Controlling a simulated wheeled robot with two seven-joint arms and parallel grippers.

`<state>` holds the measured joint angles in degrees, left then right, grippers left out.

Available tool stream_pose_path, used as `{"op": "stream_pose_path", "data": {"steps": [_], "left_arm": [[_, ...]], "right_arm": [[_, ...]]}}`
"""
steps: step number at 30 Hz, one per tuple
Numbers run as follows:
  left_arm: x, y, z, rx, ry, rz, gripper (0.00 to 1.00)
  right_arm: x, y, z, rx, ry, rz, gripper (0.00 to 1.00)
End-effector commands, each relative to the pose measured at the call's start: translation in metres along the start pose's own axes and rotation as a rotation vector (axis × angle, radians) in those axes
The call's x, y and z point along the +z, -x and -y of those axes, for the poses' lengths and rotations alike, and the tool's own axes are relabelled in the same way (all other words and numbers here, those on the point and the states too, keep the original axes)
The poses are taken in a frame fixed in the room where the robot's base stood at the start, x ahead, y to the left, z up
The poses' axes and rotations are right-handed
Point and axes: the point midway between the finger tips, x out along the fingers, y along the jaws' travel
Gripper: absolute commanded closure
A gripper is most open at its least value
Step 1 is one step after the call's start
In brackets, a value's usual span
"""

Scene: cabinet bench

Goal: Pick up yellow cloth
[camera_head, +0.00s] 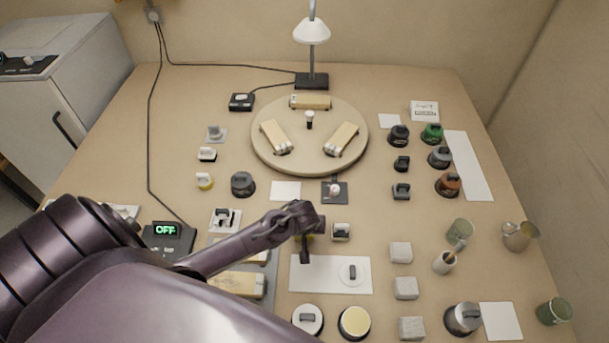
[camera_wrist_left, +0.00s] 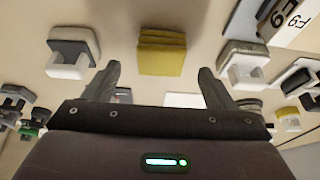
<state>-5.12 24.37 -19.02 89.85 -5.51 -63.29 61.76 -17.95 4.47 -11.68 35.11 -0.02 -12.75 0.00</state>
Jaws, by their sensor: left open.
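The yellow cloth (camera_wrist_left: 161,53) is a small folded stack with visible layers. In the left wrist view it lies between and just beyond the two fingertips of my left gripper (camera_wrist_left: 158,72), with gaps on both sides. In the head view my left gripper (camera_head: 308,242) is over the middle front of the bench, and it mostly hides the cloth beneath it. The gripper is open and holds nothing. My right gripper does not show.
A white-and-grey item (camera_wrist_left: 72,55) and another (camera_wrist_left: 243,66) flank the cloth in the wrist view. A white sheet (camera_head: 315,276) lies in front. A round board (camera_head: 262,143) with wooden blocks stands behind. White blocks (camera_head: 401,252) line the right.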

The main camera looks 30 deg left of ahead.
Motion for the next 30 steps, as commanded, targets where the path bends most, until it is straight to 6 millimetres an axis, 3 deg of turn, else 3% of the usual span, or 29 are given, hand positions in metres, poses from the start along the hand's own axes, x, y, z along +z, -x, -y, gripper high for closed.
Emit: {"op": "stream_pose_path", "data": {"steps": [6,15,26,30], "left_arm": [[-0.001,-0.024,0.002,-0.001,-0.001,-0.001,0.22],[-0.001,-0.028,0.002,0.000,0.000,-0.002,0.22],[0.000,-0.028,0.002,0.000,-0.001,-0.002,0.69],[0.000,-0.028,0.002,0.000,-0.001,-0.002,0.70]], "right_arm": [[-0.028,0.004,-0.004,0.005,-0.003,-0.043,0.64],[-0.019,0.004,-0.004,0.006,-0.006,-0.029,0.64],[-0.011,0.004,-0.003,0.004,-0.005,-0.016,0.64],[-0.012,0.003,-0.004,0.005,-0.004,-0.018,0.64]]}}
